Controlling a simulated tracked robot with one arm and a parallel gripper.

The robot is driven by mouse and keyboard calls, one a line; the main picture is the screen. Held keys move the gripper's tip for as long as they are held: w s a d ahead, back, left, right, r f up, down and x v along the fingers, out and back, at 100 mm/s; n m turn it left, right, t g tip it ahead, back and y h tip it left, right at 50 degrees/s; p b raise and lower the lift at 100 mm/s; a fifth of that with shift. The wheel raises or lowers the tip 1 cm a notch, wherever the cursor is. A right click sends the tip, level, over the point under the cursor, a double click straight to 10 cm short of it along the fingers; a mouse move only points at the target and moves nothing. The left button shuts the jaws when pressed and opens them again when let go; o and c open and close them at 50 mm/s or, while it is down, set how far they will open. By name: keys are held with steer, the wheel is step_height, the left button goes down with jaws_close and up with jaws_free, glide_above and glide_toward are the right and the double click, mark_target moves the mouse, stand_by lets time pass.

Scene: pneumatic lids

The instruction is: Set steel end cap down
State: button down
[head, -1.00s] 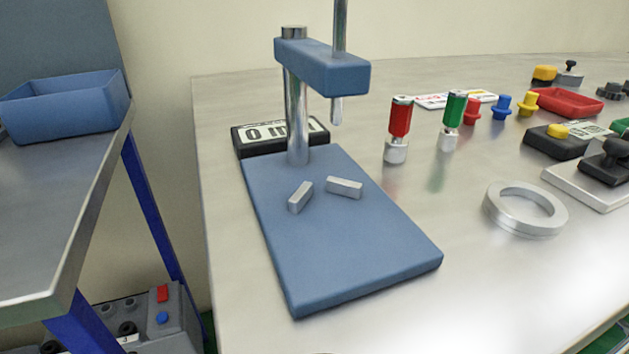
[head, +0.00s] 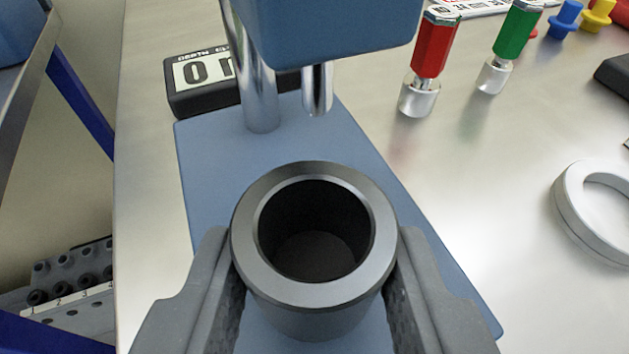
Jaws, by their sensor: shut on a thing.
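My gripper (head: 315,265) is shut on a dark grey steel end cap (head: 315,293), one finger on each side. The cap is a hollow cup with a thick rim, and its open mouth faces up toward the camera. It is in front of the blue base plate (head: 215,150) of a press-like stand. Whether the cap touches the plate cannot be told. The two small metal blocks seen earlier on the plate are hidden behind the cap and fingers.
The stand's blue head (head: 335,30), chrome column (head: 255,90) and thin rod (head: 318,90) rise just beyond the cap. A black depth display (head: 190,85) sits behind. Red (head: 433,45) and green (head: 515,30) handled tools and a silver ring (head: 575,205) are to the right.

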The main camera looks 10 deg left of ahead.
mark_target(314, 320)
steer(key=shift+x, duration=1.5)
steer(key=shift+f, duration=0.2)
steer(key=c, duration=0.9)
jaws_free()
steer(key=shift+f, duration=0.1)
steer(key=shift+c, duration=0.2)
